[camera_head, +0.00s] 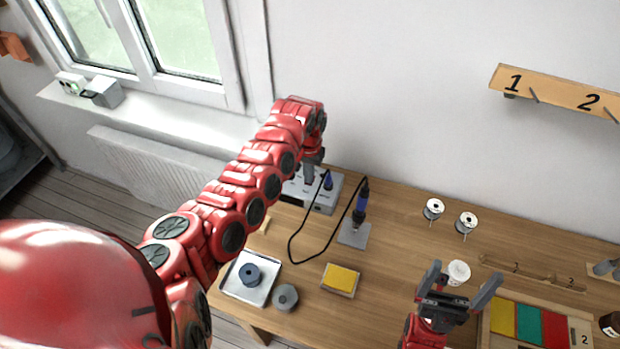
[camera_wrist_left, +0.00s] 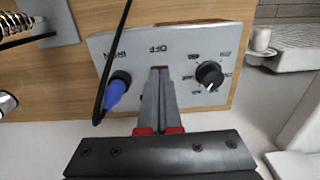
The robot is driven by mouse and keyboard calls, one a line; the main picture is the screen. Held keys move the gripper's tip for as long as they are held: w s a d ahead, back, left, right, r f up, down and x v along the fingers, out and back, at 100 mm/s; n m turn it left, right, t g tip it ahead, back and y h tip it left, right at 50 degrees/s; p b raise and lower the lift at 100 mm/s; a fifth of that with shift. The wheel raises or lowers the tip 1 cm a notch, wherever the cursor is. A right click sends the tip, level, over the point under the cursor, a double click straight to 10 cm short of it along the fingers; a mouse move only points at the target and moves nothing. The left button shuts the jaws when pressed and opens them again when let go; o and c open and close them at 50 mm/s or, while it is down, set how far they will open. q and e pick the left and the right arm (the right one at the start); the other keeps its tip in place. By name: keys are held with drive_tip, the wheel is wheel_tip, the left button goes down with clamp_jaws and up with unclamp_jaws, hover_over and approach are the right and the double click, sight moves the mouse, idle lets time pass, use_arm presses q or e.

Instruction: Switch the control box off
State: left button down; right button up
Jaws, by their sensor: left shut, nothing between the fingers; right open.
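The control box (camera_head: 325,199) is a light grey box at the back left of the table, partly hidden by my left arm. In the left wrist view its grey panel (camera_wrist_left: 120,45) shows the word OFF, a black dial (camera_wrist_left: 209,74) and a blue plug (camera_wrist_left: 114,94) with a black cable. My left gripper (camera_wrist_left: 159,72) is shut and empty, its fingertips over the panel just by the OFF label, covering what lies under them. I cannot tell whether they touch it. My right gripper (camera_head: 457,278) is open and empty over the front right of the table.
A blue-handled soldering iron (camera_head: 361,200) stands on a metal plate right of the box, its cable looping over the table. A yellow sponge (camera_head: 341,279), metal tray (camera_head: 237,284), white cup (camera_head: 458,272) and two spools (camera_head: 433,208) stand nearby. The middle of the table is mostly clear.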

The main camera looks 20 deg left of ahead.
use_arm(q)
drive_tip(key=shift+s+f, duration=0.1)
drive_tip(key=shift+r+p, duration=0.5)
drive_tip(key=shift+r, duration=0.1)
drive_tip(key=shift+r+p, duration=0.55)
drive_tip(key=shift+r, duration=0.3)
drive_tip(key=shift+r+p, duration=0.95)
drive_tip(key=shift+r, duration=1.15)
drive_tip(key=shift+f, duration=0.1)
